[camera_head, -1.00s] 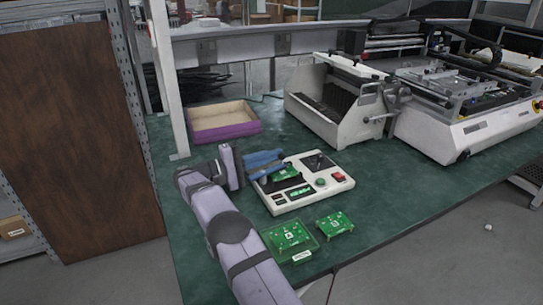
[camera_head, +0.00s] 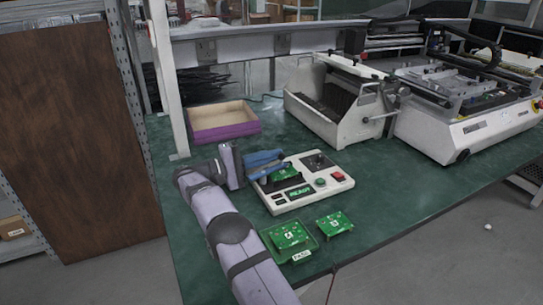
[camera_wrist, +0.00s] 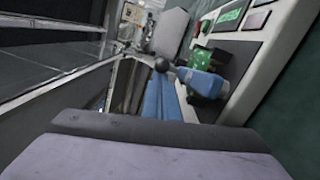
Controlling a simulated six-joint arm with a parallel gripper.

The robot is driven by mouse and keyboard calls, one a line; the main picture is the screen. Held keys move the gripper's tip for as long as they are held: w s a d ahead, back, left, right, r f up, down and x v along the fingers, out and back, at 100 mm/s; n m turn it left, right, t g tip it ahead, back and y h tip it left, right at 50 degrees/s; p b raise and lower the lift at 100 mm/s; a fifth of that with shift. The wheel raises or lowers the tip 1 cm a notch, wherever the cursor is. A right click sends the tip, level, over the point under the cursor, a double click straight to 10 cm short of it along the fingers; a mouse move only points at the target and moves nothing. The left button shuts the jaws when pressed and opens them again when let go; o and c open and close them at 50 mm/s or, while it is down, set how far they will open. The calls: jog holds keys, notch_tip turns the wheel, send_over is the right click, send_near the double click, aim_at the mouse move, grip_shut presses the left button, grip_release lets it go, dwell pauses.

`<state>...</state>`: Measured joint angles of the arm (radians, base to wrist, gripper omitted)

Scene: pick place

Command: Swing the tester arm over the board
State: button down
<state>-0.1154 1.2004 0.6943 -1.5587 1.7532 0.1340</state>
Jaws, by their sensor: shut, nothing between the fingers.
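The white tester (camera_head: 335,187) stands on the bench, with a green board (camera_head: 285,171) in it and a lit green display (camera_head: 299,191). A blue and dark bar (camera_head: 268,171), apparently the tester arm, lies at its left rear, partly over the board. In the wrist view its blue end (camera_wrist: 205,84) is beside the green board (camera_wrist: 200,58). My gripper (camera_head: 281,156) has its blue fingers closed together, just above and behind that bar. In the wrist view my fingers (camera_wrist: 163,82) are left of the bar; I cannot tell whether they touch it.
Two green boards, one in a green tray (camera_head: 300,256) and one loose (camera_head: 334,223), lie in front of the tester. A purple box (camera_head: 225,132) stands behind left. A grey rack machine (camera_head: 335,108) and a larger white machine (camera_head: 480,130) stand at the back right.

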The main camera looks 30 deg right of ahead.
dwell(0.8)
notch_tip(320, 180, up, 10)
jog(key=p, duration=0.1)
dwell(0.4)
